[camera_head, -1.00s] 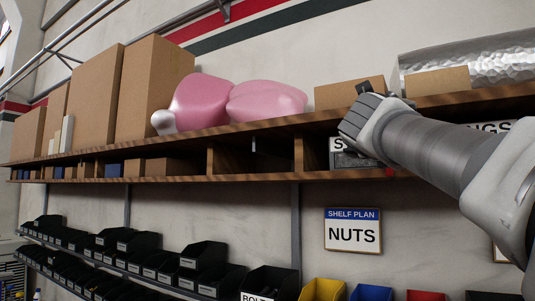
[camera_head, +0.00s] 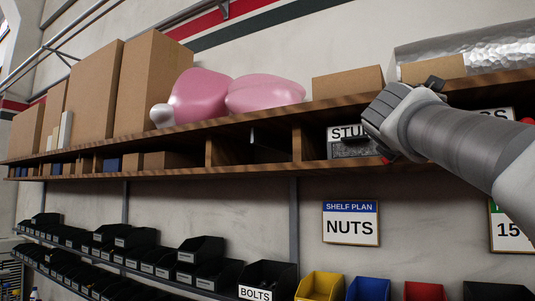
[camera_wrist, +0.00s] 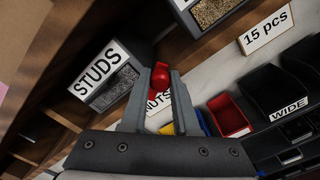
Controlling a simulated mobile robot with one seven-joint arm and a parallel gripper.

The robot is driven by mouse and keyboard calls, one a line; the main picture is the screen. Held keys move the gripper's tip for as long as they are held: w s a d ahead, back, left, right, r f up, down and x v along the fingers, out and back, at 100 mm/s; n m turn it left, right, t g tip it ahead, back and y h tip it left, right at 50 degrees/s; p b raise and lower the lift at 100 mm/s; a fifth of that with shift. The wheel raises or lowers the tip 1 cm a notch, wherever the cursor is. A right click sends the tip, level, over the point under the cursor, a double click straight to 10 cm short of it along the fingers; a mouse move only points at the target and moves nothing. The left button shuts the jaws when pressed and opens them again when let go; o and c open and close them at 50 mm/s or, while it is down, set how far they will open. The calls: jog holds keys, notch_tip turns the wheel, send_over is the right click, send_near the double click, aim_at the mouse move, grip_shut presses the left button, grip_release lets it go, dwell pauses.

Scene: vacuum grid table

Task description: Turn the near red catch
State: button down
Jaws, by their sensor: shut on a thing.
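A red catch (camera_wrist: 160,72) shows in the wrist view between the two fingertips of my gripper (camera_wrist: 160,84), which is shut on it. The catch is beside the clear-fronted compartment labelled STUDS (camera_wrist: 103,76). In the head view, only a small red part of the catch (camera_head: 388,160) shows below my gripper, by the lower right corner of the STUDS compartment (camera_head: 350,147). My gripper's fingertips are mostly hidden there by its own body. Another red piece (camera_head: 528,121) shows at the right edge, partly cut off. How far the held catch is turned cannot be told.
The wooden shelf (camera_head: 230,152) runs above and beside my gripper, with cardboard boxes (camera_head: 347,83) and pink bundles (camera_head: 265,96) on top. A NUTS sign (camera_head: 350,223) hangs on the wall below. Coloured bins, including a red one (camera_wrist: 229,116), and black bins stand lower down.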

jog(key=m+b, duration=0.1)
jog(key=f+m+b, duration=0.1)
jog(key=m, duration=0.1)
jog(key=shift+s+d+f, duration=0.1)
jog(key=shift+d+f, duration=0.1)
jog(key=shift+d+f+m+b, duration=0.1)
jog(key=shift+f+m+b, duration=0.15)
jog(key=shift+m, duration=0.45)
jog(key=shift+f+m+b, duration=0.1)
jog(key=shift+m+b, duration=0.25)
jog(key=shift+m, duration=0.35)
jog(key=c, duration=0.7)
grip_release()
jog(key=shift+o, duration=0.2)
jog(key=shift+s, duration=0.15)
